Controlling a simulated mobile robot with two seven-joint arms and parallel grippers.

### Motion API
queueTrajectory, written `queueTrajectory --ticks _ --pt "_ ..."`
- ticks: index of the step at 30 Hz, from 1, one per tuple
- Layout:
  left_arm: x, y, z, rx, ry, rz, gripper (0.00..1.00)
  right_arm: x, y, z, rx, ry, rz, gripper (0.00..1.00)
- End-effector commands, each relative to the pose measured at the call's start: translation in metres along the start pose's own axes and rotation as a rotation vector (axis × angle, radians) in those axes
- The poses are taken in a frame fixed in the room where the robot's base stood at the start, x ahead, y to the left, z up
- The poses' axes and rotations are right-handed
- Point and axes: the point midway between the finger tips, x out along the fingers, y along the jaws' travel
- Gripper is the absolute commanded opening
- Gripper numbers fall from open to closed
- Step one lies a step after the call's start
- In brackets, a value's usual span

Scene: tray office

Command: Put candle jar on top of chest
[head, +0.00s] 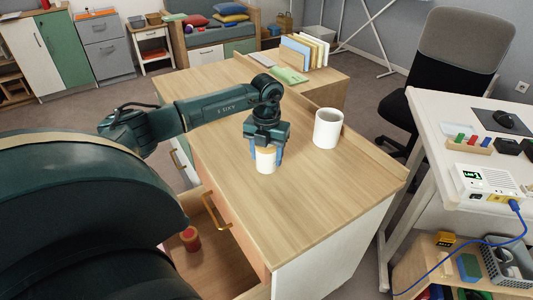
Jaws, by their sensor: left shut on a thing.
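The candle jar (266,163), small and white with a wood-coloured lid, is between the blue fingers of my left gripper (266,155). My left gripper is shut on it and points down over the chest's top. The chest (285,215) has a light wooden top and a drawer pulled out at its near left side. I cannot tell whether the jar's base touches the top or hangs just above it. My right gripper is not in view.
A larger white cup (327,128) stands right of the jar, near the raised back edge. A red jar (191,239) is in the open drawer (222,268). The top's near part is clear. A white desk (455,150) stands at the right.

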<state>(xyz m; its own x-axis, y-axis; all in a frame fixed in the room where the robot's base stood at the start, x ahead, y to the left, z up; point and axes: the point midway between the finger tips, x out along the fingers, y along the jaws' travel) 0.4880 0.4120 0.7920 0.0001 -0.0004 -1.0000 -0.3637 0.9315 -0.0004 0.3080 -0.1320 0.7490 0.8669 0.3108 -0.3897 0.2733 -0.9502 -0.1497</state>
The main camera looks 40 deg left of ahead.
Motion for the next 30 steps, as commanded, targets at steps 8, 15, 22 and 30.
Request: queueTrajectory --ticks 8,15,22,30 --pt "0.003 0.0 0.0 0.0 0.0 0.0 0.61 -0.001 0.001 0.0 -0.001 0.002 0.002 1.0" --pt "0.003 0.0 0.0 0.0 0.0 0.0 0.76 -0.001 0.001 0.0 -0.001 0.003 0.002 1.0" --pt "-0.001 0.0 0.0 0.0 0.0 0.0 0.76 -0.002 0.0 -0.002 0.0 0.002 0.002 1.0" --pt "-0.043 0.0 0.001 -0.001 -0.005 -0.001 0.76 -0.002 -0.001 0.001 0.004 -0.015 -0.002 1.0"
